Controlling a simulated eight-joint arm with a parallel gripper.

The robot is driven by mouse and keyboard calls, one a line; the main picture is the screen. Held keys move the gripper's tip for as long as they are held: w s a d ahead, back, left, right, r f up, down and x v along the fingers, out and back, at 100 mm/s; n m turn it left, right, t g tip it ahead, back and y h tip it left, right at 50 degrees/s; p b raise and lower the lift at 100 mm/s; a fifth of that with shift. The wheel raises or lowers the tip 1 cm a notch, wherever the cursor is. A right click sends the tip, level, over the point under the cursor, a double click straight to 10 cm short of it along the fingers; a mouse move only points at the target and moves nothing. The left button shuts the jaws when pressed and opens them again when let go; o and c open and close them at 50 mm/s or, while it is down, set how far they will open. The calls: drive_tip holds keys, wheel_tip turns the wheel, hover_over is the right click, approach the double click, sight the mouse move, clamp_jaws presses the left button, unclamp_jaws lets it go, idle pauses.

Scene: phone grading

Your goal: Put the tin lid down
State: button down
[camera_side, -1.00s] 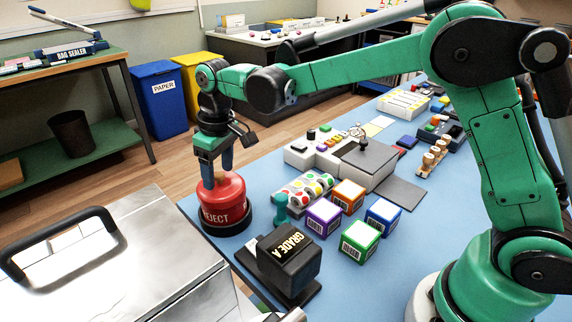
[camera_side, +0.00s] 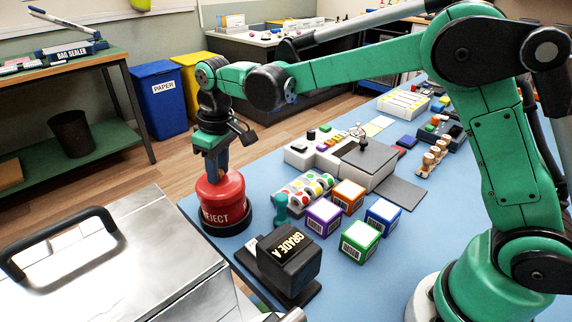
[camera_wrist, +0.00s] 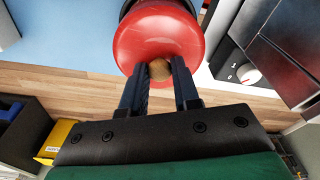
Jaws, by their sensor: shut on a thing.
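The red tin (camera_side: 222,214) marked REJECT stands upright in a dark round base at the table's far-left edge. Its rounded red lid (camera_side: 222,184) is at the top of the tin, and I see no clear gap between them. In the wrist view the lid (camera_wrist: 160,30) fills the top middle, with a tan knob (camera_wrist: 160,69) at its near side. My gripper (camera_side: 215,168) points down over the lid. Its two dark fingers (camera_wrist: 159,74) are shut on the knob, one on each side. The fingertips are partly hidden in the side view.
A black GRADE A box (camera_side: 290,262) and several coloured cubes (camera_side: 349,195) stand to the right of the tin. A teal object (camera_side: 281,208) is close beside it. A shiny metal case (camera_side: 150,250) is at the front left. Blue table surface (camera_side: 385,275) is clear at front right.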

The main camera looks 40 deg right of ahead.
wheel_tip(320, 180, up, 8)
drive_tip(key=shift+r, duration=0.15)
wheel_tip(320, 180, up, 3)
hover_over(255, 184)
drive_tip(key=f, duration=1.5)
drive_tip(key=shift+s+d+f, duration=0.1)
drive_tip(key=shift+s+f, duration=0.1)
drive_tip(key=shift+f, duration=2.2)
drive_tip(key=shift+f, duration=0.2)
drive_tip(key=c, duration=0.6)
unclamp_jaws()
drive_tip(key=shift+c, duration=0.2)
drive_tip(key=shift+r, duration=0.1)
